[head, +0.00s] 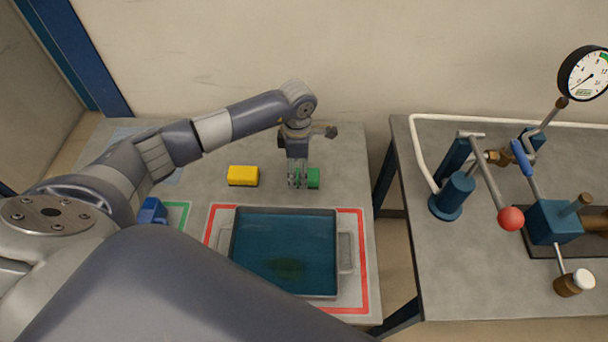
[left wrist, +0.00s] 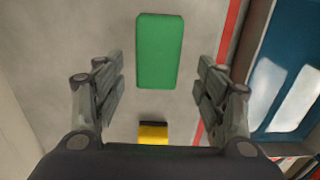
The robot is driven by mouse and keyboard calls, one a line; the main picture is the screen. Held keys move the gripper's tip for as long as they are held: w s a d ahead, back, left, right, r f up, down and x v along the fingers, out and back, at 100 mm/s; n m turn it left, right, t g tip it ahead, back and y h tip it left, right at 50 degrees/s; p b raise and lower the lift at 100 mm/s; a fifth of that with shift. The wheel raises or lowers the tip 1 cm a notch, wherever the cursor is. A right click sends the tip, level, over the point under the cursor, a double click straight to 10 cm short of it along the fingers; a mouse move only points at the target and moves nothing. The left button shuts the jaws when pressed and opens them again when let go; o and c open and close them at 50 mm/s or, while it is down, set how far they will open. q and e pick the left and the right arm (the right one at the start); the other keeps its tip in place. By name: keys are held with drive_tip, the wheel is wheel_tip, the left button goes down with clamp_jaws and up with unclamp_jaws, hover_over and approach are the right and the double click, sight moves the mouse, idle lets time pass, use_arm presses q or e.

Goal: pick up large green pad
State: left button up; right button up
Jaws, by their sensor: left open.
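The large green pad (left wrist: 160,50) is a green block lying flat on the grey table. In the left wrist view it is at the top centre, between the lines of the two open fingers and beyond their tips. In the head view the pad (head: 314,178) is partly hidden behind my left gripper (head: 298,184). My left gripper points down over it, and its fingers also show in the left wrist view (left wrist: 160,88), open with nothing between them. Whether the fingertips touch the pad cannot be told. My right gripper is not in view.
A yellow block (head: 243,176) lies left of the pad. A blue tray (head: 235,250) with handles sits inside a red outline in front. A blue object (head: 152,211) is by a green outline. A second table (head: 440,290) with a gauge (head: 586,74) and valves stands right, across a gap.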

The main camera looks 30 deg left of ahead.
use_arm(q)
wheel_tip(320, 180, down, 3)
drive_tip(key=shift+w+p, duration=0.15)
drive_tip(key=shift+p, duration=0.4)
drive_tip(key=shift+f, duration=0.3)
drive_tip(key=shift+c, duration=0.6)
drive_tip(key=c, duration=1)
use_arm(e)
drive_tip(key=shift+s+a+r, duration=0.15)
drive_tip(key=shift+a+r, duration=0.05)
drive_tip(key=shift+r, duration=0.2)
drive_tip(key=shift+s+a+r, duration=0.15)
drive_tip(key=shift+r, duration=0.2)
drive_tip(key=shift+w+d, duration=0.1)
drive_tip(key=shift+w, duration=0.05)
